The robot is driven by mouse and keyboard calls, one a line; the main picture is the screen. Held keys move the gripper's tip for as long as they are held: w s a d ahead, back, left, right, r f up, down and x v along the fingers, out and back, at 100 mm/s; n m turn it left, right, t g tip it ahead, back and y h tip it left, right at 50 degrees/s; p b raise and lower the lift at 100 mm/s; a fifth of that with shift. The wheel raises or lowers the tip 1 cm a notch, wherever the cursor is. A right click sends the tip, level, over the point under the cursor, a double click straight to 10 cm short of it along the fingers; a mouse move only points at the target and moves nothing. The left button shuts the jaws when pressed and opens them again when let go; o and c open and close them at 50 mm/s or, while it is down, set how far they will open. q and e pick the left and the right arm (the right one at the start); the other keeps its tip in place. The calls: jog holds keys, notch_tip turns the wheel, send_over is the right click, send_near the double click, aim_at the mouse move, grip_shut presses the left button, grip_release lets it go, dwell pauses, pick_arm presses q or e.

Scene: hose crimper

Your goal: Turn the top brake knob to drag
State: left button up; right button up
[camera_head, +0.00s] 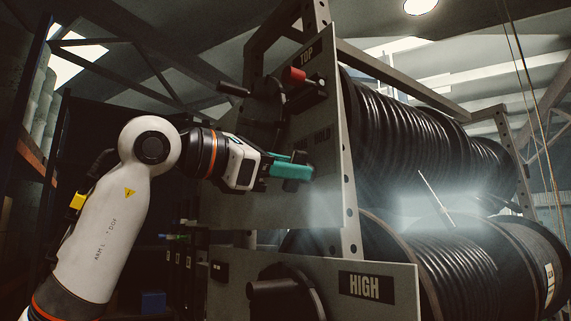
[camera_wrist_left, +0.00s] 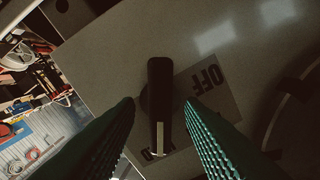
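A black bar-shaped knob (camera_wrist_left: 160,105) stands on the grey panel in the left wrist view, with a pale pointer line at its lower end. An OFF label (camera_wrist_left: 212,75) is beside it, rotated; another label below is mostly hidden. My left gripper (camera_wrist_left: 160,102) is open, its teal fingers on either side of the knob with a gap on both sides. In the head view my left gripper (camera_head: 292,171) is at the upper panel (camera_head: 330,95), below a HOLD label (camera_head: 322,134); the knob is not clear there. A TOP label (camera_head: 307,55) marks this panel. My right gripper is out of view.
A red cap (camera_head: 293,75) and a crank handle (camera_head: 234,89) stick out above my left gripper. Below is a panel with a HIGH label (camera_head: 365,287) and another crank handle (camera_head: 270,288). Hose reels (camera_head: 405,120) fill the rack to the right.

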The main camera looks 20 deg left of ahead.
pick_arm(q)
grip_shut()
jog(key=shift+n, duration=0.4)
jog(key=shift+w+a+n+b, duration=0.1)
jog(key=shift+n+b, duration=1.05)
jog(key=shift+n, duration=1.6)
jog(key=shift+w+a+n+b, duration=0.1)
jog(key=shift+n+b, duration=1.05)
jog(key=shift+n, duration=1.6)
grip_release()
